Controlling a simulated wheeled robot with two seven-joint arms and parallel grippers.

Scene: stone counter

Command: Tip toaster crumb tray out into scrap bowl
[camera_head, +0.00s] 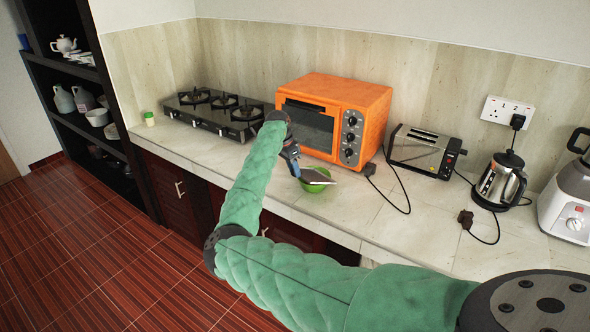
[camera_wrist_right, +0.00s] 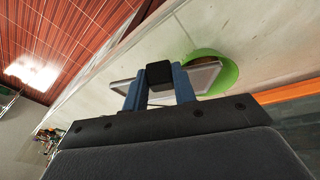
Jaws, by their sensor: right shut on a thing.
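My right gripper (camera_head: 291,158) is shut on the crumb tray, a thin grey tray (camera_head: 317,176) with a black handle (camera_wrist_right: 159,73) between the blue fingers (camera_wrist_right: 160,88). The tray is over the green scrap bowl (camera_head: 316,188), in front of the orange oven. In the right wrist view the tray (camera_wrist_right: 204,77) overlaps the bowl (camera_wrist_right: 229,74) and hides part of its inside. I cannot tell whether crumbs are on the tray, or whether it touches the rim. The black and silver toaster (camera_head: 423,152) stands to the right. My left gripper is not in view.
The orange toaster oven (camera_head: 372,98) stands close behind the bowl, and a gas hob (camera_head: 214,111) is to its left. A kettle (camera_head: 499,182), a blender (camera_head: 570,205) and loose cords are on the right. Bare counter (camera_head: 345,213) lies right of the bowl.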

